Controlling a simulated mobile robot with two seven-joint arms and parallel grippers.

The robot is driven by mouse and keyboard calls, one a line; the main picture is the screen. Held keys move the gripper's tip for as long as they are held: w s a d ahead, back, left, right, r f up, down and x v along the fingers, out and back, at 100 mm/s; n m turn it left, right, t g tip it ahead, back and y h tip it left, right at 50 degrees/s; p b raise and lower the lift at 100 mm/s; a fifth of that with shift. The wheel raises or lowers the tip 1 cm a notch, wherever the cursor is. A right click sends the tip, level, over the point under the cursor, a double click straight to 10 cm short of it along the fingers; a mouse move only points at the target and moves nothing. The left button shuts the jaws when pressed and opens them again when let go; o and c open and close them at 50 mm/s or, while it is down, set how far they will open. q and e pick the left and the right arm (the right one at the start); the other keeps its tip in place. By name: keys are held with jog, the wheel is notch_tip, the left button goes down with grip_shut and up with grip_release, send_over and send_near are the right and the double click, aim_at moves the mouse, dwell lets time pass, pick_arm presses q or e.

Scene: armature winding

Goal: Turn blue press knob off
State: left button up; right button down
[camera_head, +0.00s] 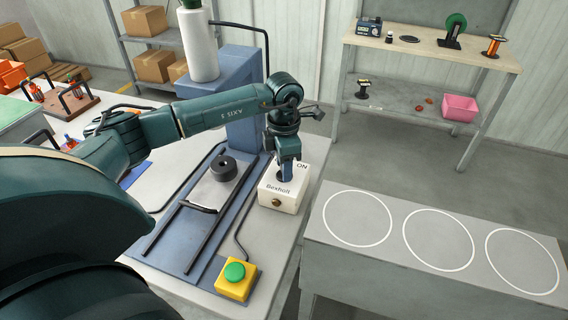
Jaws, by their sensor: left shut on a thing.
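A white switch box (272,198) marked "Boxholt" and "ON" stands on the right edge of the press table. My left gripper (286,174) points down onto the top of this box. Its jaws are shut on the blue press knob there, which the fingers largely hide. I cannot make out which way the knob is turned. A small brass-coloured round part (276,203) shows on the front face of the box. My right gripper is not in view.
The blue press (240,100) stands behind my forearm, with a black round piece (223,167) on its bed. A yellow box with a green button (235,272) sits at the table's front. A grey bench (400,268) with white circles stands to the right.

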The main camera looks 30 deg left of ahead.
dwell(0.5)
pick_arm(q)
jog(key=o, duration=1)
notch_tip(320, 180, up, 13)
jog(key=shift+r+b, duration=0.15)
jog(key=shift+b, duration=0.5)
